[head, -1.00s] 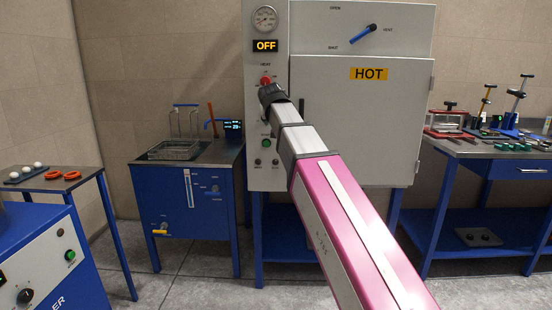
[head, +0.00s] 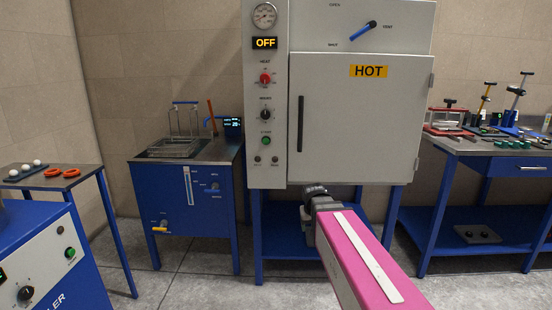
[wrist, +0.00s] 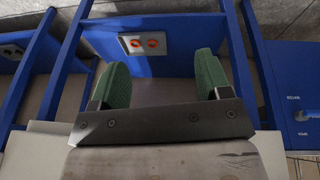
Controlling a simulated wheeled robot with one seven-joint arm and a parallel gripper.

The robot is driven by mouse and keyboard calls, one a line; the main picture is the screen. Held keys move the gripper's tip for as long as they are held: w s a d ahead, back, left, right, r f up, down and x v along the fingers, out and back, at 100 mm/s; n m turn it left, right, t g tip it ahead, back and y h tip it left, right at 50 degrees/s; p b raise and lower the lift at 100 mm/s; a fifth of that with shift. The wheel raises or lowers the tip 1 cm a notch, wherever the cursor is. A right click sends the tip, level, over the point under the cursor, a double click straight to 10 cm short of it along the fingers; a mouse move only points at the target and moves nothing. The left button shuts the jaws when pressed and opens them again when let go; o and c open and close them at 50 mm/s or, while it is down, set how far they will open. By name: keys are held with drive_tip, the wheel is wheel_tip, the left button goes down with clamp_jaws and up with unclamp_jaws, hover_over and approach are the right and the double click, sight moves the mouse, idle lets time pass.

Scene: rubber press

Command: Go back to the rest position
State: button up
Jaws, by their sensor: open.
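My gripper shows in the wrist view (wrist: 162,85), with two green finger pads set wide apart and nothing between them. In the head view my pink arm reaches in from the bottom right, and its dark end is low in front of the press stand; the fingers are hidden there. The grey press cabinet (head: 350,125) stands behind and above it, its door shut, with a yellow HOT sign (head: 369,71) and an OFF display (head: 265,43).
A blue bath unit (head: 195,205) with a wire basket stands left of the press. A small table (head: 75,179) with orange rings is at the far left. A workbench (head: 490,150) with clamps and green parts is at the right. The press's blue lower shelf (head: 285,240) is close to my arm's end.

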drive_tip(key=s+d+f+g+y, duration=0.1)
drive_tip(key=s+d+f+g, duration=0.2)
drive_tip(key=s+f, duration=0.9)
drive_tip(key=shift+s+d+m, duration=0.2)
drive_tip(key=shift+d+m, duration=0.2)
drive_tip(key=shift+d, duration=0.3)
idle(0.8)
